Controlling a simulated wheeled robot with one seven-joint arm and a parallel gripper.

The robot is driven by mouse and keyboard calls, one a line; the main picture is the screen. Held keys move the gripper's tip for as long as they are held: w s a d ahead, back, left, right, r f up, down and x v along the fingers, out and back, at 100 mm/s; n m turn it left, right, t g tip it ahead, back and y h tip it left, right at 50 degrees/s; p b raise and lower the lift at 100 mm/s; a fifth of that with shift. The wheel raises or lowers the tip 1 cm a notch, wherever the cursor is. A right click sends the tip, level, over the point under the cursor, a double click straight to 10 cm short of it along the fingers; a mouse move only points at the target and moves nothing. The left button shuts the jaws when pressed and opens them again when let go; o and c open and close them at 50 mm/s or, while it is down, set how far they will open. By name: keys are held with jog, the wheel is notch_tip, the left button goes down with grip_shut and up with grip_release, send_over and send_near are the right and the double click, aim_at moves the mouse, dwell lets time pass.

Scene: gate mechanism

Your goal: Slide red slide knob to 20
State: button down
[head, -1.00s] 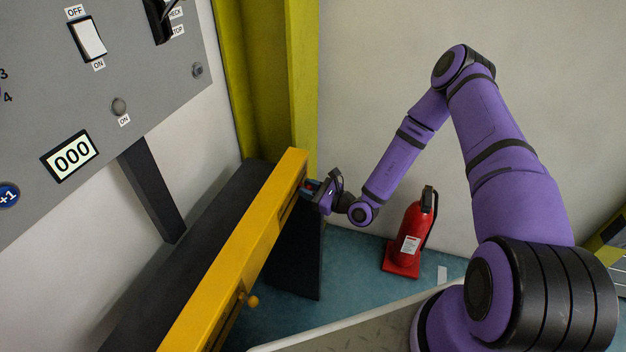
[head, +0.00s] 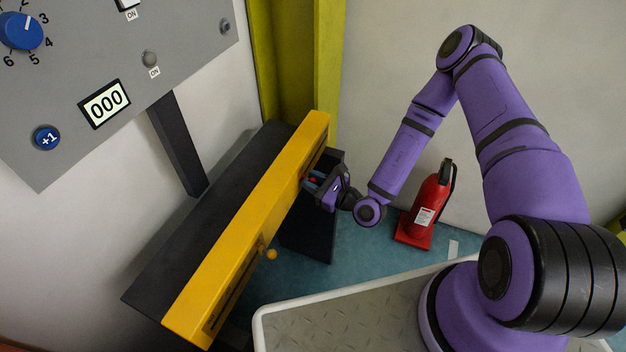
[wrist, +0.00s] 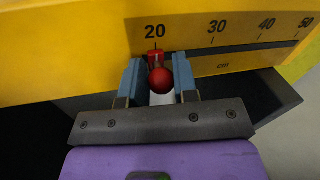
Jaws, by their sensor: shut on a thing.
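The red slide knob (wrist: 160,76) sits on the yellow scale panel (wrist: 60,50), right under the printed 20 in the wrist view. Its red base block lines up with the 20 mark. My gripper (wrist: 160,84) is shut on the knob, with a blue-grey finger on each side. In the head view my gripper (head: 316,183) is at the far part of the yellow panel (head: 250,220), and the knob (head: 309,180) shows only as a small red spot beside the fingers.
A yellow round knob (head: 271,254) sticks out of the panel nearer to me. A red fire extinguisher (head: 427,205) stands on the floor right of my gripper. A grey control board (head: 120,60) with a 000 display hangs at left. A slot runs right from the knob toward 50.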

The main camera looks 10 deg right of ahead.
jog(key=c, duration=0.9)
grip_release()
jog(key=shift+s, duration=0.1)
jog(key=shift+c, duration=0.2)
jog(key=v, duration=1)
jog(key=shift+s+d, duration=0.2)
jog(key=shift+s, duration=0.15)
